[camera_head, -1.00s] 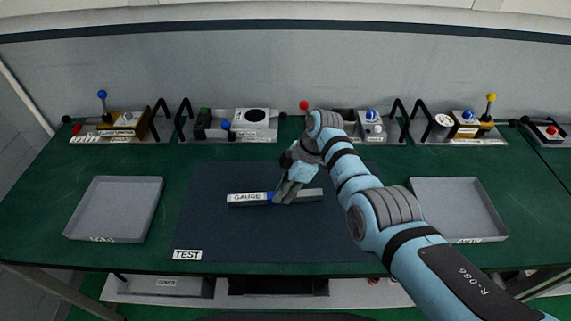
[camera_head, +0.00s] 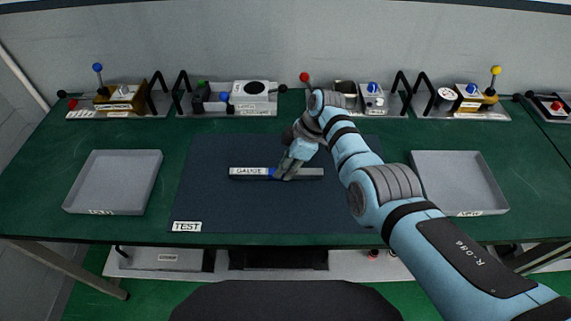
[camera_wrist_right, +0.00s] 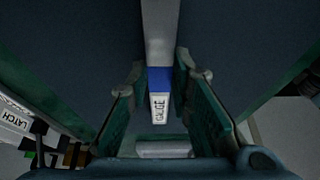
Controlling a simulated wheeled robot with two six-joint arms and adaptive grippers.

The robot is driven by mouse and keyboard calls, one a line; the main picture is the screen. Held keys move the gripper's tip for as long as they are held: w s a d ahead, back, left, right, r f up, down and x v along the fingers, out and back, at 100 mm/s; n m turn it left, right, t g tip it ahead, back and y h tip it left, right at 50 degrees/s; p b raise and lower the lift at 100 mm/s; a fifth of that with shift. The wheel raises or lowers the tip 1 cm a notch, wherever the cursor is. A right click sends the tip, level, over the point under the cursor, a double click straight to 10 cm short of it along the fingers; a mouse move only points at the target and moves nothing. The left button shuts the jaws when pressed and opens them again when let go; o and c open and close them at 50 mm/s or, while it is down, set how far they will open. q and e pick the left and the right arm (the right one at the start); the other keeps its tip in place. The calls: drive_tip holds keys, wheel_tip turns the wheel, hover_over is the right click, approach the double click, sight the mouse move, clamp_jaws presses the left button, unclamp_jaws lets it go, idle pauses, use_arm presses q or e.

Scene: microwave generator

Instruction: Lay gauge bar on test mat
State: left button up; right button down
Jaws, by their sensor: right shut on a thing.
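The gauge bar (camera_head: 249,173) is a long grey bar with a blue band and a white GAUGE label. It lies level across the picture over the dark blue test mat (camera_head: 215,209); I cannot tell whether it touches the mat. My right gripper (camera_head: 281,174) is shut on the bar near the blue band. In the right wrist view the bar (camera_wrist_right: 159,95) runs between the two green finger pads of the right gripper (camera_wrist_right: 160,88). The fingers hide part of the bar in the head view. My left gripper is not in view.
A grey tray (camera_head: 114,184) stands left of the mat and another grey tray (camera_head: 459,186) stands right of it. Several devices with knobs and handles, such as a grey unit (camera_head: 252,92), line the back of the green table (camera_head: 30,180). The mat's front part is clear.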

drive_tip(key=shift+s+r, duration=0.15)
drive_tip(key=shift+f, duration=0.3)
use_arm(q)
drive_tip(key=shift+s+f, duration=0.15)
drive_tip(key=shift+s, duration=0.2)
use_arm(e)
drive_tip(key=c, duration=1.4)
unclamp_jaws()
drive_tip(key=shift+o, duration=0.2)
drive_tip(key=shift+r, duration=0.1)
